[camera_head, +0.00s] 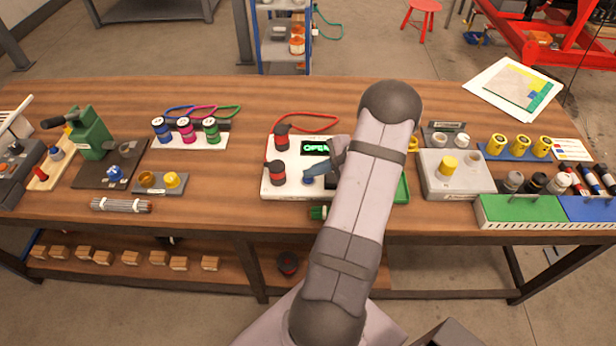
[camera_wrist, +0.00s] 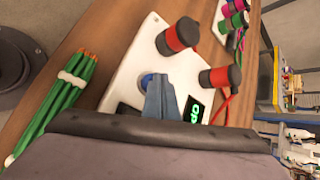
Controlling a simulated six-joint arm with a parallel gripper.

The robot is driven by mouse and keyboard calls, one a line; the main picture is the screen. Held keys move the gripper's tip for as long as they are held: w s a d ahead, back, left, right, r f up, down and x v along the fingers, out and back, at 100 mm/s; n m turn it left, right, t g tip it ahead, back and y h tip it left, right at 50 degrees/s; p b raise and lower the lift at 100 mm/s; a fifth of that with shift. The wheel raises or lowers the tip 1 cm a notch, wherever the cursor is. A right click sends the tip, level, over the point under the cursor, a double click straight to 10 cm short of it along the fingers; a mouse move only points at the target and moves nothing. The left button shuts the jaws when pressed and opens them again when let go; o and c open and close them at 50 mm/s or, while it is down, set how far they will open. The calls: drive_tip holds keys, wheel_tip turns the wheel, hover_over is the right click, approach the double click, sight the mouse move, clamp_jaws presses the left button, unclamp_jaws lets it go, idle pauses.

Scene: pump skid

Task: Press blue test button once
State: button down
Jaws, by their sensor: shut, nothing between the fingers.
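The blue test button (camera_wrist: 147,80) sits on a white panel (camera_wrist: 128,62) with two red-and-black knobs and a display with green lettering. In the head view the white panel (camera_head: 277,188) lies mid-table, and the blue button (camera_head: 308,180) shows just at the tip of my gripper. My gripper (camera_head: 312,172) is shut and empty, its blue-grey fingers pointing down at the panel. In the wrist view my gripper's fingertips (camera_wrist: 154,82) are right beside the button and partly cover it. I cannot tell whether they touch it. The display (camera_head: 315,147) reads "OPE", with the rest hidden by my arm.
Red-and-black knobs (camera_head: 277,172) stand close left of my gripper. A red cable (camera_head: 305,117) loops behind the panel. A bundle of green sticks (camera_wrist: 62,95) lies beside the panel. A grey block with a yellow knob (camera_head: 449,164) stands to the right. Bare table lies left of the panel.

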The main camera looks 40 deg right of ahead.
sight(312, 180)
drive_tip(key=shift+r+p, duration=0.3)
drive_tip(key=shift+r, duration=0.35)
drive_tip(key=shift+r+p, duration=1.6)
drive_tip(key=shift+r, duration=0.9)
